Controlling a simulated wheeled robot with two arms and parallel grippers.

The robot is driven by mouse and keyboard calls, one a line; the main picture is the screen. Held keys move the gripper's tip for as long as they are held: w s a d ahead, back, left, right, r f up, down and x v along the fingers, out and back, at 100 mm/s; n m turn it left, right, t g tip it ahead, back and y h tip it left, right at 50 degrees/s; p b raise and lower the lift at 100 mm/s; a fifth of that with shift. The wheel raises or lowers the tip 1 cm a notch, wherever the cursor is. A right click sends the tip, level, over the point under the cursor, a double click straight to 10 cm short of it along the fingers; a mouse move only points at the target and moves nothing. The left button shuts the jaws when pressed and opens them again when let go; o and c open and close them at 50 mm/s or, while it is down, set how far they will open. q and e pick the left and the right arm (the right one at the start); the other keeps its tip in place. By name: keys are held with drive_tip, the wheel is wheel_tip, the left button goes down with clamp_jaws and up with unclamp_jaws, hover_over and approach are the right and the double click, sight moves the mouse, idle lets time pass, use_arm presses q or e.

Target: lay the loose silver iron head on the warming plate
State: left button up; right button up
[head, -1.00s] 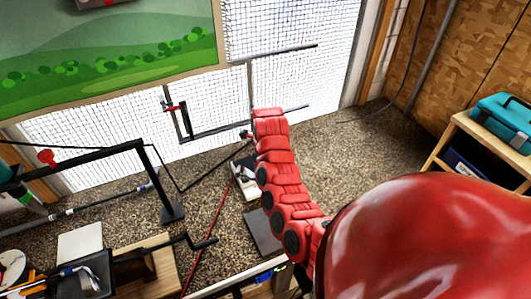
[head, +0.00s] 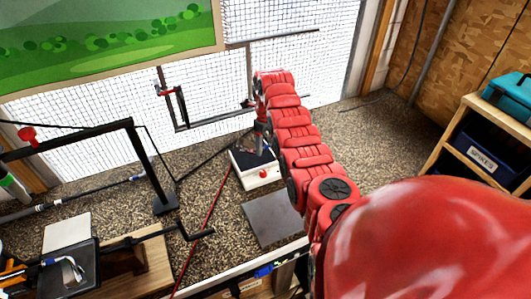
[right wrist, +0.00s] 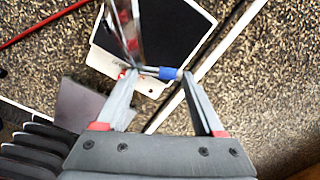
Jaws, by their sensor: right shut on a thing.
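The warming plate (head: 268,179) is a white box with a black top and a red knob, standing on the speckled surface. It also shows in the right wrist view (right wrist: 104,64). My right gripper (head: 262,144) is over its far part. In the right wrist view my right gripper (right wrist: 160,75) is shut on the silver iron head (right wrist: 128,30) by its short neck with a blue band. The head is seen nearly edge-on in front of the black top; I cannot tell whether it touches it. My left gripper is out of view.
A grey slab (head: 272,220) lies near the warming plate. A black tray (head: 50,279) with another silver club head (head: 72,268) is at lower left. A black bar stand (head: 148,165) is left of the plate, and a thin red shaft (head: 212,205) crosses between.

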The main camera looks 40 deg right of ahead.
sight(266, 148)
drive_tip(key=shift+f+b, duration=0.45)
drive_tip(key=shift+f, duration=1.2)
drive_tip(key=shift+f, duration=0.15)
drive_tip(key=o, duration=1.5)
drive_tip(key=shift+o, duration=0.2)
drive_tip(key=shift+r, duration=0.2)
wheel_tip(266, 148, up, 10)
drive_tip(key=b, duration=0.4)
drive_tip(key=shift+s, duration=0.1)
drive_tip(key=shift+r+b, duration=0.45)
drive_tip(key=shift+r, duration=0.5)
